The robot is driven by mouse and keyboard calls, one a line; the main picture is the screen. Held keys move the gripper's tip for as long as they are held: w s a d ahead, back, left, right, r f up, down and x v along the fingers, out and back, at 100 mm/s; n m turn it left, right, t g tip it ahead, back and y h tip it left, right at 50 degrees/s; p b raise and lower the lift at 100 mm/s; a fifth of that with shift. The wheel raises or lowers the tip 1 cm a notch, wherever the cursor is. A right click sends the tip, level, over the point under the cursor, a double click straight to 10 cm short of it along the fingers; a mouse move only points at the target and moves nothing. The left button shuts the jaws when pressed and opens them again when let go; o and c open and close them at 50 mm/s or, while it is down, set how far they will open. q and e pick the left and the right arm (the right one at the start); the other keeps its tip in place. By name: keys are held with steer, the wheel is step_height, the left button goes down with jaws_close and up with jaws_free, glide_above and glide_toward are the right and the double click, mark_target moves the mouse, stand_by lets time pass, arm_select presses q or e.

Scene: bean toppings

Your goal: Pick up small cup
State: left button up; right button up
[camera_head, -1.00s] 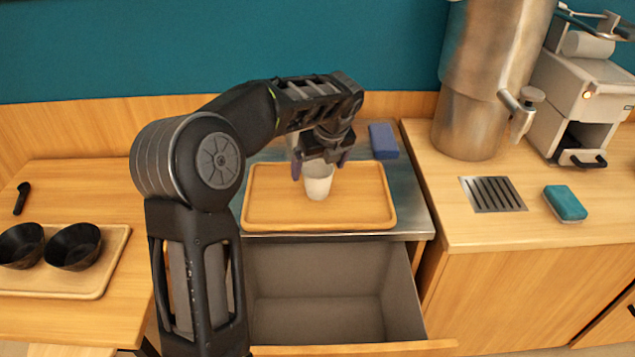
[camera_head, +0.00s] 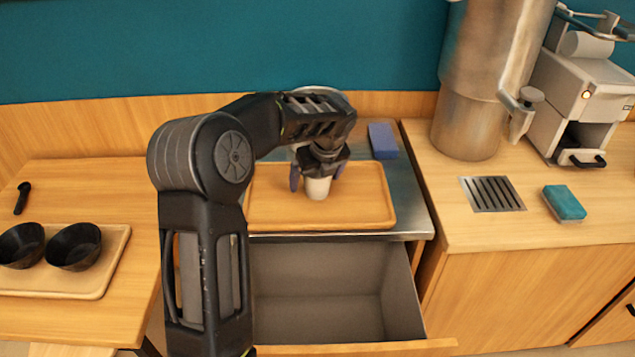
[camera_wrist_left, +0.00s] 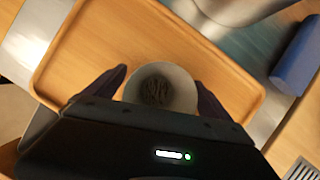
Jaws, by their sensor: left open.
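The small white cup (camera_head: 317,188) stands upright on the wooden tray (camera_head: 371,205) in the head view. My left gripper (camera_head: 315,183) is lowered over it, with one finger on each side of the cup. In the left wrist view the cup (camera_wrist_left: 160,88) sits between the two open fingers of my left gripper (camera_wrist_left: 162,90), and something dark shows inside it. Its far side is hidden in the head view. My right gripper is not in view.
Below the tray is an open drawer (camera_head: 320,295). A blue block (camera_head: 383,141) lies behind the tray at right. Black bowls (camera_head: 74,247) stand at left. A metal urn (camera_head: 470,120), a drain grate (camera_head: 492,194) and a teal sponge (camera_head: 564,203) are on the right counter.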

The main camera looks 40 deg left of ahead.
arm_select(q)
steer(key=c, duration=1.5)
step_height(320, 180, up, 10)
steer(key=shift+r, duration=0.1)
stand_by(0.5)
